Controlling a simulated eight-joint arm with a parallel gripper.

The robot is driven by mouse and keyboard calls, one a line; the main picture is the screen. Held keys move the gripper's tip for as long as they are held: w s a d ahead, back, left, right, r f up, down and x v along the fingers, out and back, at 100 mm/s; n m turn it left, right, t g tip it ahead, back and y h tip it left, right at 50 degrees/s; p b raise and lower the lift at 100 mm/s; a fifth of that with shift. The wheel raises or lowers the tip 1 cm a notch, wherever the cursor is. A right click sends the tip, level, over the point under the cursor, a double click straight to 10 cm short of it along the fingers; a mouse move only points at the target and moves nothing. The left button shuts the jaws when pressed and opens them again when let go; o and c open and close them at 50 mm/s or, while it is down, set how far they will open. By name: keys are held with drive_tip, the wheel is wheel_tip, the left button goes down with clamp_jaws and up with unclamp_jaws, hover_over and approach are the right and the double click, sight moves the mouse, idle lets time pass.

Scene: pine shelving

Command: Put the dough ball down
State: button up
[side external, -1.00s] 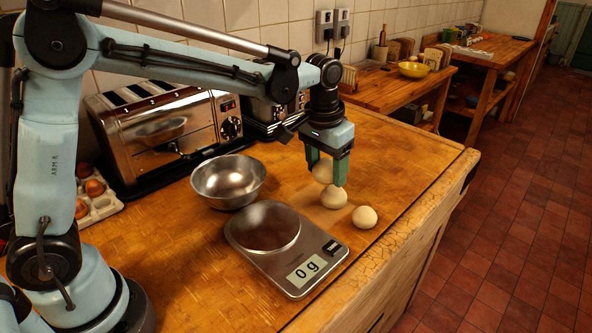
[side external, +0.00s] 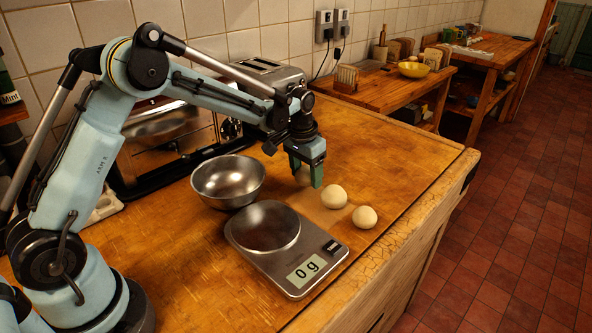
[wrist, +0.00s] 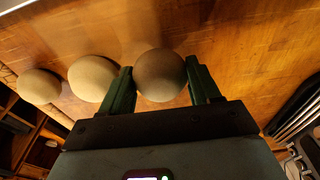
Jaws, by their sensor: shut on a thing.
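My gripper (side external: 305,178) is shut on a pale dough ball (side external: 303,176). In the wrist view, the held ball (wrist: 160,75) sits between the two green fingers. In the side view a finger partly covers it. It is low over the wooden worktop, in line with two other dough balls; I cannot tell whether it touches the surface. The middle ball (side external: 333,196) and the near ball (side external: 364,217) rest on the worktop to its right, apart from each other. Both also show at the left of the wrist view.
A kitchen scale (side external: 281,272) reading 0 g lies in front of the gripper, its plate empty. A steel bowl (side external: 228,183) stands to the left, empty. The worktop (side external: 405,160) is clear to the right and behind the balls.

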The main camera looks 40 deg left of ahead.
sight(302, 172)
drive_tip(key=shift+f, duration=0.8)
drive_tip(key=shift+f, duration=0.1)
drive_tip(key=o, duration=0.7)
drive_tip(key=r, duration=0.4)
drive_tip(key=s+r, duration=0.1)
drive_tip(key=r, duration=0.7)
drive_tip(key=shift+s+r, duration=0.15)
drive_tip(key=shift+s, duration=0.15)
drive_tip(key=s+d+r+t, duration=0.25)
drive_tip(key=s+r, duration=0.25)
drive_tip(key=s, duration=0.4)
drive_tip(key=s+f+t, duration=0.3)
drive_tip(key=s+f, duration=0.1)
drive_tip(key=s, duration=0.7)
drive_tip(key=shift+d, duration=0.45)
